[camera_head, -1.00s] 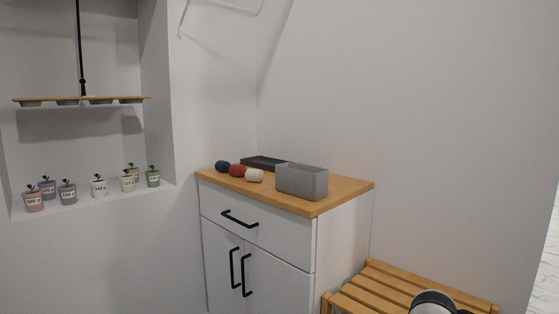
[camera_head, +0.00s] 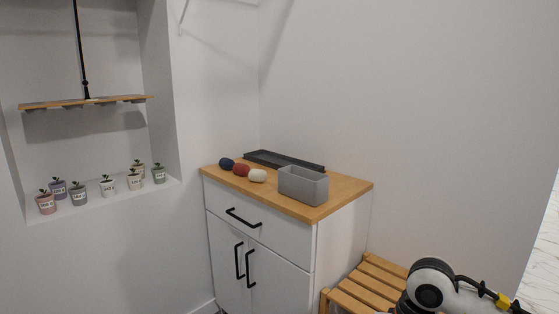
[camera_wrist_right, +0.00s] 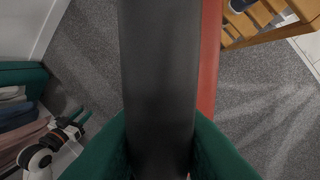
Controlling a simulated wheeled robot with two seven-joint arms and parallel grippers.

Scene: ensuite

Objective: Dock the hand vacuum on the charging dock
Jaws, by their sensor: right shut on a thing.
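In the right wrist view, a long dark grey body with a red strip along its right side (camera_wrist_right: 160,70) fills the middle of the picture; it looks like the hand vacuum, but only part of it shows. The green fingers of my right gripper (camera_wrist_right: 160,145) are shut on it, one on each side. It is held above the grey carpet. In the head view only a part of my arm shows at the bottom right, and the right gripper is out of the picture. I cannot make out the charging dock in either view.
Small plant pots line the niche ledge (camera_head: 110,199).

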